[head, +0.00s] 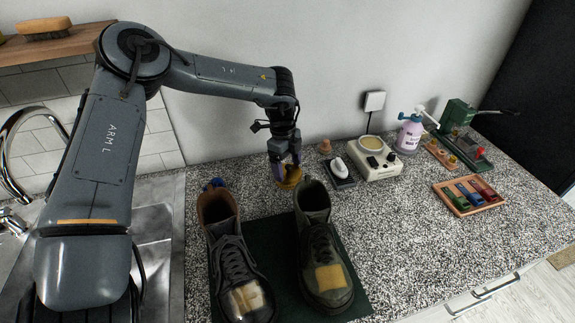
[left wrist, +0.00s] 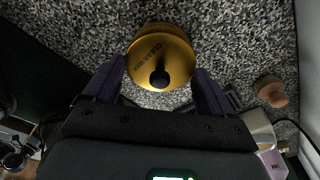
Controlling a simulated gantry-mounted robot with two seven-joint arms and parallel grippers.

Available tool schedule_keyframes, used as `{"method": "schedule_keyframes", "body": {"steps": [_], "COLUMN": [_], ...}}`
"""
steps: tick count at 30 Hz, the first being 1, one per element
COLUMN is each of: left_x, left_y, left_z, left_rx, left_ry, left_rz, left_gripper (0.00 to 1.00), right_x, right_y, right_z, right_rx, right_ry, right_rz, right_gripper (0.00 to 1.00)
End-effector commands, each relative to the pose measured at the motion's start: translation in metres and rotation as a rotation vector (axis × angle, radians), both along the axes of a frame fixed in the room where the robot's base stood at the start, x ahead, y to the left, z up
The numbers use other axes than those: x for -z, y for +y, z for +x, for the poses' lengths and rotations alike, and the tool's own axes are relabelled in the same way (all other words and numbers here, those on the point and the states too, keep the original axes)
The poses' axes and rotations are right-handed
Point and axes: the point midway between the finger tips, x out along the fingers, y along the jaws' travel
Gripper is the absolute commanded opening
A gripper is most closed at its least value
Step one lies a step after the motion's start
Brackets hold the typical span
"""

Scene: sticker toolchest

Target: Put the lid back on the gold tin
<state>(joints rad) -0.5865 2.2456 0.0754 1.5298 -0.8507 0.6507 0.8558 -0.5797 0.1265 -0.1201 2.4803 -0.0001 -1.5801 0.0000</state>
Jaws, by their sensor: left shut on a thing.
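My left gripper (head: 287,172) is shut on a round gold lid with dark lettering and a small black knob. In the left wrist view the lid (left wrist: 150,57) sits between the two purple fingers (left wrist: 160,80). A second gold edge, seemingly the gold tin (left wrist: 160,29), shows just behind the lid's far rim; most of it is hidden. In the head view the gold shape (head: 292,179) is below the fingertips, low over the speckled counter behind the boots. I cannot tell whether lid and tin touch. My right gripper is not in view.
Two boots (head: 236,260) (head: 318,240) stand on a dark green mat (head: 272,228) in front. To the right are a wooden-knobbed item (head: 325,146), a dark brush block (head: 340,172), a white appliance (head: 381,165) and a tray of coloured blocks (head: 488,204). The sink is left.

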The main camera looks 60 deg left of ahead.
Motion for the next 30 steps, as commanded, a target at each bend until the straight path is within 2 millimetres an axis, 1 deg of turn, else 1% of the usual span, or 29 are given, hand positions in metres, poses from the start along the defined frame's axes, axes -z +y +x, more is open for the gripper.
{"method": "schedule_keyframes", "body": {"steps": [18, 19, 20, 21, 30], "left_x": [0.0011, 0.0015, 0.0017, 0.0022, 0.0034], "left_y": [0.0000, 0.0000, 0.0000, 0.0001, 0.0001], "left_z": [0.0001, 0.0001, 0.0001, 0.0001, -0.0003], "left_rx": [0.000, 0.000, 0.000, 0.000, 0.000], "left_ry": [0.000, 0.000, 0.000, 0.000, 0.001], "left_rz": [0.000, 0.000, -0.001, -0.001, 0.000], "left_gripper": [0.56, 0.47, 0.11, 0.00, 0.00], "right_x": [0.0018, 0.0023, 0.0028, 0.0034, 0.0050], "right_y": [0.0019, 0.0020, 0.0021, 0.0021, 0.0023], "right_z": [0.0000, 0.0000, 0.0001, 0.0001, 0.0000], "right_rx": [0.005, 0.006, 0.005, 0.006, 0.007], "right_ry": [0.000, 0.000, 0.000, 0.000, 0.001], "right_rz": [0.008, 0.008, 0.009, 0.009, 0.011], "right_gripper": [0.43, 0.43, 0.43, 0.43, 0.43]}}
